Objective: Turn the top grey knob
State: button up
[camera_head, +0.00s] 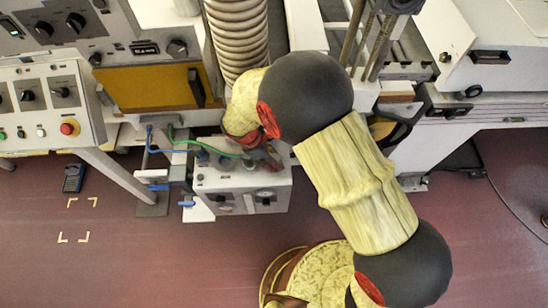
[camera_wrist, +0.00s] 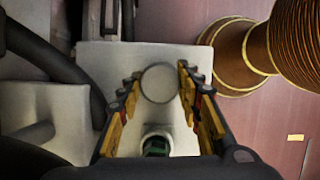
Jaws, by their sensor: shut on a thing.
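In the wrist view a round grey knob (camera_wrist: 158,84) sits on a pale box face, between the two fingers of my gripper (camera_wrist: 159,75). The fingers, dark with yellow pads, are closed on its left and right sides. A second round fitting with a dark green centre (camera_wrist: 157,143) lies below it in the picture. In the head view my gripper (camera_head: 264,160) is at the top of a white box (camera_head: 243,191), largely hidden by my arm. The gripped knob cannot be made out there.
Blue and green hoses run to the white box's top. A ribbed duct (camera_head: 238,38) rises just behind it. A control panel (camera_head: 48,105) with a red button stands at left, and a white machine (camera_head: 485,55) at right. The reddish floor (camera_head: 150,255) in front is mostly clear.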

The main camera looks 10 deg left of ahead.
jog(key=o, duration=1.2)
jog(key=shift+c, duration=0.2)
jog(key=v, duration=1.2)
